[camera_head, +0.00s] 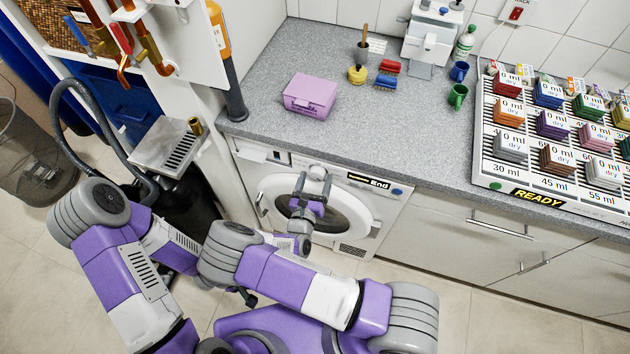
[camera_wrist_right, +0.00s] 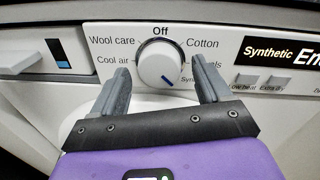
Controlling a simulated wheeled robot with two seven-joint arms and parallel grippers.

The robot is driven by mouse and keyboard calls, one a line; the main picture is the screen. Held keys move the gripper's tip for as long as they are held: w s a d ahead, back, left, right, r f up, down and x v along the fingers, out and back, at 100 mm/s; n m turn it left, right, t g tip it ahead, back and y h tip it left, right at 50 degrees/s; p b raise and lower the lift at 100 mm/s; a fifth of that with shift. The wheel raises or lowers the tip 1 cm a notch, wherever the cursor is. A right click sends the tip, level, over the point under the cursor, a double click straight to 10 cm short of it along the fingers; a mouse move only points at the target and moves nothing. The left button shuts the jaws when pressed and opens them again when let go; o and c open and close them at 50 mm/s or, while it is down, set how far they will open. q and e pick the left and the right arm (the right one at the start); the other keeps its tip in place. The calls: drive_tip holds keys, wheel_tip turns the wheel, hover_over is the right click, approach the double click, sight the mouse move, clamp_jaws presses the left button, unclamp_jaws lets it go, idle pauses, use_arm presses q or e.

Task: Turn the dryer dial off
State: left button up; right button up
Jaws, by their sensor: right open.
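The dryer (camera_head: 345,213) is a white front-loading machine under the grey counter. Its round white dial (camera_wrist_right: 159,62) shows in the right wrist view, with Off printed above it. The dial's blue mark points down and right, toward the partly hidden label that begins "Syn". My right gripper (camera_wrist_right: 160,66) is open, with one finger on each side of the dial; I cannot tell whether they touch it. In the head view my right gripper (camera_head: 318,173) is at the dryer's top panel and hides the dial. My left gripper is mostly hidden behind my right arm.
The dryer's display (camera_wrist_right: 283,53) reads Synthetic and the start of "End". A pink box (camera_head: 310,96) sits on the counter (camera_head: 400,130) above. A drawer handle (camera_wrist_right: 55,57) is left of the dial. A rack of colored blocks (camera_head: 490,160) stands at the right.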

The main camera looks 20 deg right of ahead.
drive_tip(key=c, duration=1)
drive_tip(key=shift+c, duration=0.2)
